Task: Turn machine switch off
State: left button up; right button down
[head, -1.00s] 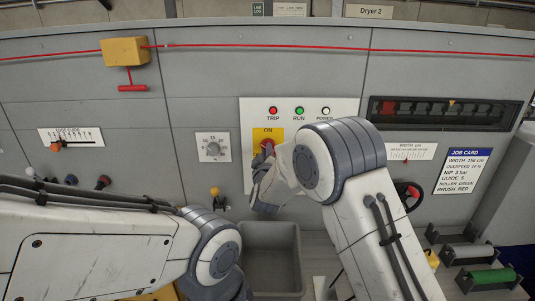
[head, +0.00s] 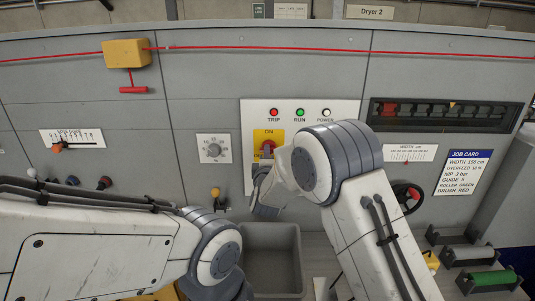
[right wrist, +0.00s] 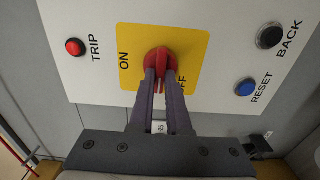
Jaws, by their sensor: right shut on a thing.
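The machine switch is a red rotary handle (head: 268,147) on a yellow plate (head: 275,134) marked ON at its top, on a white panel. In the right wrist view the red handle (right wrist: 160,58) sits between the labels ON and OFF; the fingers partly cover OFF. My right gripper (head: 262,168) is at the plate in the head view. In the right wrist view the right gripper (right wrist: 160,84) is shut on the red handle, one finger on each side. My left arm comes in at lower left, but its gripper is out of view.
Above the switch are TRIP (head: 273,112), RUN (head: 300,112) and POWER (head: 326,112) lamps. Black BACK (right wrist: 270,37) and blue RESET (right wrist: 245,88) buttons sit on the same panel. A dial (head: 214,149) is left of it. A grey bin (head: 272,265) stands below.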

dwell(0.5)
jog(key=c, duration=0.9)
grip_release()
jog(key=s+b, duration=0.4)
jog(key=s, duration=0.6)
jog(key=shift+s, duration=0.25)
